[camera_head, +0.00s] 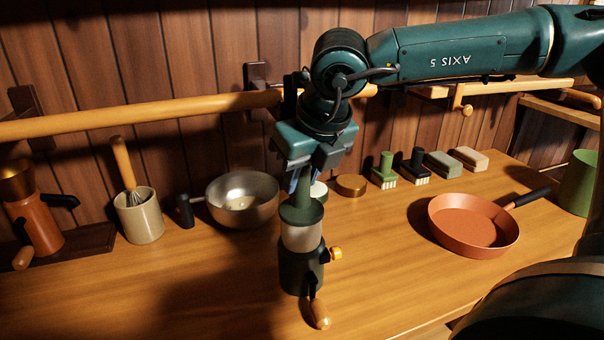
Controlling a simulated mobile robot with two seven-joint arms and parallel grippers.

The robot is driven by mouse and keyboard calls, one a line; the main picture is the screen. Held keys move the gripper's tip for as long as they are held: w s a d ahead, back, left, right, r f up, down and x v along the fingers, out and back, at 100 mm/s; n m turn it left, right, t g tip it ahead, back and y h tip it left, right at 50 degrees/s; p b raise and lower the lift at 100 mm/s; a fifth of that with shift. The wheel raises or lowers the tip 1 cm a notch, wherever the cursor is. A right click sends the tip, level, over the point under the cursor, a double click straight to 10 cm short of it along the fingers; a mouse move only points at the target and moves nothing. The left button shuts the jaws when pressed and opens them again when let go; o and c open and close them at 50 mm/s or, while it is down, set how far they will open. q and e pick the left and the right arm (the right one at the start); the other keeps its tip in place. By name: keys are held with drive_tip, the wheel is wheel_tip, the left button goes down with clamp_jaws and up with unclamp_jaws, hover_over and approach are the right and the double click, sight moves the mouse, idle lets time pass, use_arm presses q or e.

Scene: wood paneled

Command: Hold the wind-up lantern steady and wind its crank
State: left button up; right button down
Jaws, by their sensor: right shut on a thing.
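The wind-up lantern (301,263) is upright at the middle of the counter, with a dark green body, a pale band and a narrower green top. Its crank has a wooden handle (319,313) that points down toward the front, and a yellow knob sits on its right side. My right gripper (301,186) comes from above and is shut on the lantern's top; its fingertips are partly hidden. I cannot tell whether the lantern's base touches the counter. My left gripper is not in view.
A metal bowl (242,199), a crock with a whisk (139,214) and a copper-topped mill (38,226) stand left. An orange pan (473,226) lies right. Brushes and blocks line the back. A wooden rail (140,114) runs along the wall. The front left counter is clear.

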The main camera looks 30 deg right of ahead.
drive_tip(key=c, duration=1.1)
unclamp_jaws()
drive_tip(key=v, duration=1.2)
